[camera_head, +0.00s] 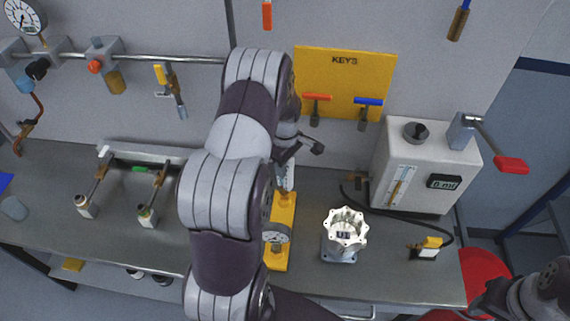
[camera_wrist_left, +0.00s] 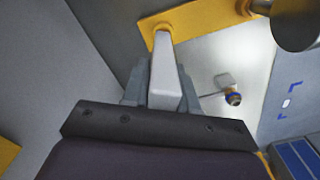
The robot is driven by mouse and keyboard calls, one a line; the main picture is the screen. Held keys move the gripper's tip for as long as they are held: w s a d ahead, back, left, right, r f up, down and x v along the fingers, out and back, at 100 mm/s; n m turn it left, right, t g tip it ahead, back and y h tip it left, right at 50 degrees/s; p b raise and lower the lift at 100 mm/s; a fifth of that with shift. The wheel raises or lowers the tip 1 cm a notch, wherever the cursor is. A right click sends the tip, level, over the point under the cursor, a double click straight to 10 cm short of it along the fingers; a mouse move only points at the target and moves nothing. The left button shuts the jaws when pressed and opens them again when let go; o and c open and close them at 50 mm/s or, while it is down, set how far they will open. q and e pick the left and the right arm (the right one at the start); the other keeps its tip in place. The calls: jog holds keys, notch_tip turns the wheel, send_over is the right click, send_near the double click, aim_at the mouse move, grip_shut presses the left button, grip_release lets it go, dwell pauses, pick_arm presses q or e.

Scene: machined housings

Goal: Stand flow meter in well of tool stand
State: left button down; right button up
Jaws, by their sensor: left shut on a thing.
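The flow meter, a pale tapered body (camera_wrist_left: 166,78), is between the fingers of my left gripper (camera_wrist_left: 163,88), which is shut on it. In the head view its pale strip with markings (camera_head: 287,177) shows just below my left wrist. The tool stand is a long yellow plate (camera_head: 283,211) on the bench, also in the left wrist view (camera_wrist_left: 192,16). The flow meter's far end meets a round yellow collar (camera_wrist_left: 162,28) at one end of the plate. I cannot tell how deep it sits. My right gripper (camera_head: 485,300) is at the lower right, away from the stand; its fingers are unclear.
A round gauge (camera_head: 275,234) sits in the stand's nearer part. A silver flanged housing (camera_head: 345,228) stands to its right, then a small yellow-topped block (camera_head: 430,246). A white instrument box (camera_head: 424,165) is at the back right. Valve fittings (camera_head: 147,214) stand at the left.

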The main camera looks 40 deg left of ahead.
pick_arm(q)
jog(key=shift+f+b, duration=1.1)
jog(key=shift+f, duration=0.65)
jog(key=c, duration=0.8)
grip_release()
notch_tip(320, 180, up, 12)
jog(key=b, duration=0.3)
jog(key=shift+r, duration=0.4)
